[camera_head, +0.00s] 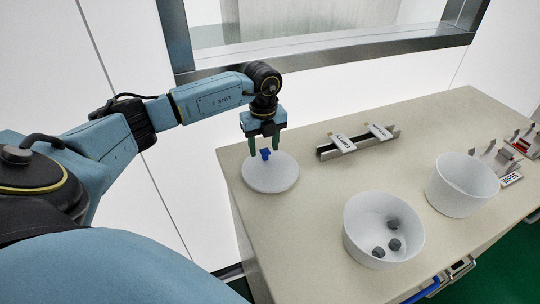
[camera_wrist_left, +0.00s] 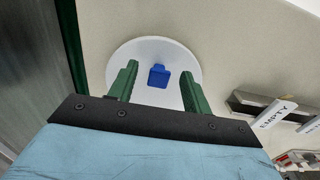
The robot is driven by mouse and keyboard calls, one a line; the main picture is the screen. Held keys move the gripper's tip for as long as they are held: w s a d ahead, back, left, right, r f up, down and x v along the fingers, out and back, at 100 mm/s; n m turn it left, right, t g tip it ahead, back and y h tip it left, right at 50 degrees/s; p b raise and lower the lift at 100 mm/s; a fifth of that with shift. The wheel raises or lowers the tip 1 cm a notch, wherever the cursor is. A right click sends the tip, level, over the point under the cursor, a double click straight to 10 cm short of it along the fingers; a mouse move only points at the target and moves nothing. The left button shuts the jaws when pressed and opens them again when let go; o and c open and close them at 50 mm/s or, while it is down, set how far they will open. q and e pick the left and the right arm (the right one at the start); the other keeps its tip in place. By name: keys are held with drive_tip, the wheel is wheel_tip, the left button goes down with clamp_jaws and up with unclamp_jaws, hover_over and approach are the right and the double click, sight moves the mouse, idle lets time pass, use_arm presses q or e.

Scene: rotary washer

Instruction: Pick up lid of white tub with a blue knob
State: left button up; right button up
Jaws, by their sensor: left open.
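The white lid (camera_head: 271,178) lies near the left end of the beige table, with a blue knob (camera_head: 265,153) on top. My left gripper (camera_head: 265,146) is above the lid with its green fingers pointing down. In the left wrist view the open fingers (camera_wrist_left: 157,80) stand on either side of the blue knob (camera_wrist_left: 158,76), with a gap to each side. The white lid (camera_wrist_left: 150,50) shows around the knob there. Whether the fingertips are level with the knob is hard to tell. My right gripper is not seen.
A white tub (camera_head: 352,222) with several dark lumps stands at the front, and another white tub (camera_head: 462,182) to its right. A metal rail (camera_head: 358,141) with labels is behind them. Small racks (camera_head: 500,160) stand at the right. A window frame (camera_head: 320,53) is behind.

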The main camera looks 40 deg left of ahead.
use_arm(q)
drive_tip(key=shift+f, duration=0.35)
drive_tip(key=c, duration=1.1)
clamp_jaws()
drive_tip(key=shift+r, duration=0.2)
